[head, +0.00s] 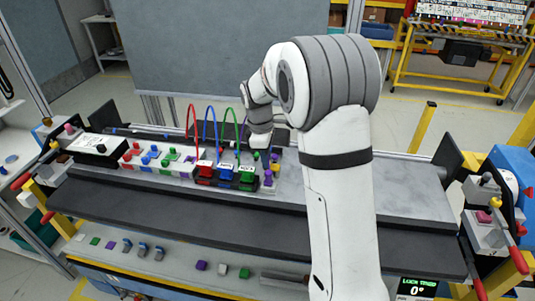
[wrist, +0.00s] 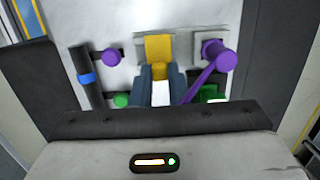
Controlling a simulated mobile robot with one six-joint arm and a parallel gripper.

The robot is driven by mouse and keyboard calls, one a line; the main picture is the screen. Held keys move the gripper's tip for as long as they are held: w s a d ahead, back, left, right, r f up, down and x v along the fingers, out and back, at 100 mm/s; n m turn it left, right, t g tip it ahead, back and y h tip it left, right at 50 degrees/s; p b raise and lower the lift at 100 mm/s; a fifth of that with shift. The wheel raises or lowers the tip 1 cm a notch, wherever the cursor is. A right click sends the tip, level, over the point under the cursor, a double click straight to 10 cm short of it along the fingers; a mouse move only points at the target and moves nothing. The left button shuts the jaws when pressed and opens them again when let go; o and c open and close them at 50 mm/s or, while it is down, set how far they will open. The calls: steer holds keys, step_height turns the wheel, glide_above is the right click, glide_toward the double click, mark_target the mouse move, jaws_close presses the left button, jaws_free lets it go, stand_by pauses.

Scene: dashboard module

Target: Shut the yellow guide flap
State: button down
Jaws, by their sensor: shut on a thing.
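The yellow guide flap (wrist: 159,47) shows at the top centre of the wrist view, against a pale grey plate. Its lower yellow end lies between the two blue-grey fingers of my gripper (wrist: 160,74), which is shut on it. I cannot tell the flap's exact angle. In the head view my arm reaches down over the right end of the row of coloured connectors.
A purple lever (wrist: 205,80) stands close right of my fingers. A dark rod with a blue band (wrist: 88,79), a purple knob (wrist: 112,55) and a green knob (wrist: 121,100) are on the left. Red, blue and green cables (head: 210,112) arch left of my arm.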

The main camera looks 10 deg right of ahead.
steer(key=shift+w, duration=0.1)
stand_by(0.4)
steer(key=c, duration=1.4)
jaws_free()
steer(key=shift+a, duration=0.1)
step_height(320, 180, up, 8)
steer(key=a+b, duration=0.1)
steer(key=shift+w+f, duration=0.15)
steer(key=shift+w, duration=0.05)
